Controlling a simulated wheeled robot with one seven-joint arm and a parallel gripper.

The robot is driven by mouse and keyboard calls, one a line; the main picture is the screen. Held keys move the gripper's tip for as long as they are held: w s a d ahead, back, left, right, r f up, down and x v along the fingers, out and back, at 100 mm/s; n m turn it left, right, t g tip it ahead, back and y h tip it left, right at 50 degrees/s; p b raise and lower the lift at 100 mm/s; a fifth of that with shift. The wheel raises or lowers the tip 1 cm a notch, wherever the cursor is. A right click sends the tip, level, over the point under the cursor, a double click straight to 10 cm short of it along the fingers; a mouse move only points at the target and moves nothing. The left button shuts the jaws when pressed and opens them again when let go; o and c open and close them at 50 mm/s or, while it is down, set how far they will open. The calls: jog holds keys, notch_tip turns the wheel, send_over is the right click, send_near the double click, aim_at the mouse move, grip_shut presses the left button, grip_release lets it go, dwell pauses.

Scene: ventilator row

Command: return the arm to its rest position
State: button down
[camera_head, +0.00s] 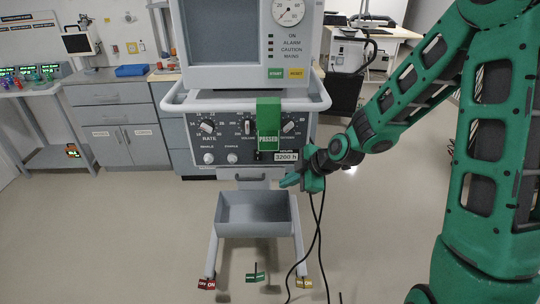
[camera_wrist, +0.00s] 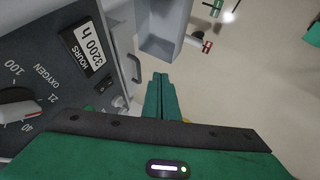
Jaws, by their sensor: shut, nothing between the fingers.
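My green arm reaches in from the right in the head view. My gripper (camera_head: 291,181) is in front of the ventilator, just below the lower right of its control panel. In the wrist view my gripper's fingers (camera_wrist: 161,78) are together with nothing between them. I cannot tell whether the gripper touches the ventilator.
A grey open bin (camera_head: 254,214) sits below the panel between the stand's legs. Red (camera_head: 206,284), green (camera_head: 256,277) and yellow (camera_head: 304,283) tags are near the floor. Dark cables hang below my gripper. Cabinets (camera_head: 124,120) stand behind at left. Floor at left is clear.

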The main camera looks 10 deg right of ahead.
jog(key=s+d+r+m+g+h, duration=0.1)
jog(key=s+d+r+m+h, duration=0.3)
jog(key=s+d, duration=0.4)
jog(key=s+d+r+m+g+h, duration=0.1)
jog(key=s+d+r+m+g, duration=0.15)
jog(key=s+d+m, duration=0.6)
jog(key=s+d+r+m+g, duration=0.1)
jog(key=s+d+r+m, duration=0.2)
jog(key=s, duration=0.5)
jog(key=s+d+r+m+g, duration=0.1)
jog(key=s+d+r+m, duration=0.3)
jog(key=s+d+m, duration=0.2)
jog(key=s+m, duration=0.2)
jog(key=shift+s+r, duration=0.15)
jog(key=shift+s, duration=0.2)
